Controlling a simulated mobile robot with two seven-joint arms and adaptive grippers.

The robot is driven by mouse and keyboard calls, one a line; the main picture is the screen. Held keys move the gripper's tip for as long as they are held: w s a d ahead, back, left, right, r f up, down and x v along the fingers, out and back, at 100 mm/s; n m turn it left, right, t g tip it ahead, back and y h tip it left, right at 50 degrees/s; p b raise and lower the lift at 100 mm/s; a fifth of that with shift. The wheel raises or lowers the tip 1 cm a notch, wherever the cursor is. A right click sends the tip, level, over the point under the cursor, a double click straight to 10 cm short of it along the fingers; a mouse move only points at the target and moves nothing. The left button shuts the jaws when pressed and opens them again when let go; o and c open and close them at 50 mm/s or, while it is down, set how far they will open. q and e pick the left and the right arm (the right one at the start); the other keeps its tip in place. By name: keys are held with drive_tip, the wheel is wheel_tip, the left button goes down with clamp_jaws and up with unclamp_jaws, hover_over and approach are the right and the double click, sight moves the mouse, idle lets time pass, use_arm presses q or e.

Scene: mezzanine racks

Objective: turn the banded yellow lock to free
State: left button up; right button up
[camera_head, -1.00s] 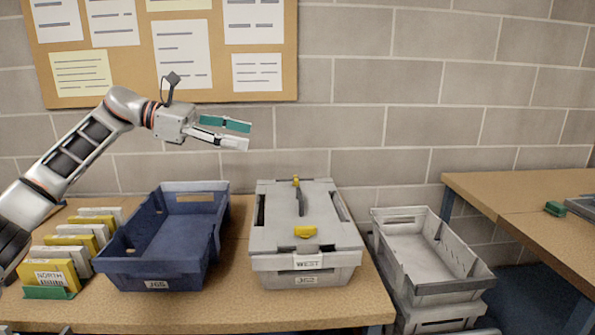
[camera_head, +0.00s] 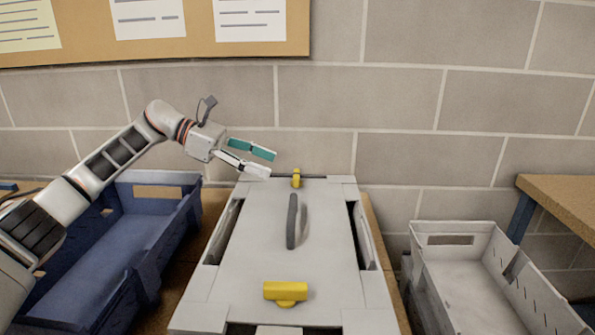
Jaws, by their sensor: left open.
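A grey lidded crate (camera_head: 250,255) stands on the table with two yellow locks on its lid. The far yellow lock (camera_head: 296,179) is at the lid's back edge, small and turned lengthwise. The near yellow lock (camera_head: 285,291) is at the front, its wide bar lying crosswise. I cannot clearly tell a band on either. My left gripper (camera_head: 270,164) is open and empty, its fingers pointing right, just left of the far lock in the picture and apparently above the lid's back edge. My right gripper is out of view.
A dark grey handle (camera_head: 292,222) rises from the lid's middle between the locks. A blue open bin (camera_head: 100,275) stands left of the crate, partly behind my left arm. A light grey open bin (camera_head: 480,275) stands at the right. The wall is close behind.

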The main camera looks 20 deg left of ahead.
sight(290, 185)
use_arm(q)
drive_tip(key=x, duration=0.6)
drive_tip(key=shift+s+d+r, duration=0.1)
drive_tip(key=shift+s+r, duration=0.1)
drive_tip(key=shift+w+d+f, duration=0.2)
drive_tip(key=shift+d+f, duration=0.05)
drive_tip(key=shift+d, duration=0.25)
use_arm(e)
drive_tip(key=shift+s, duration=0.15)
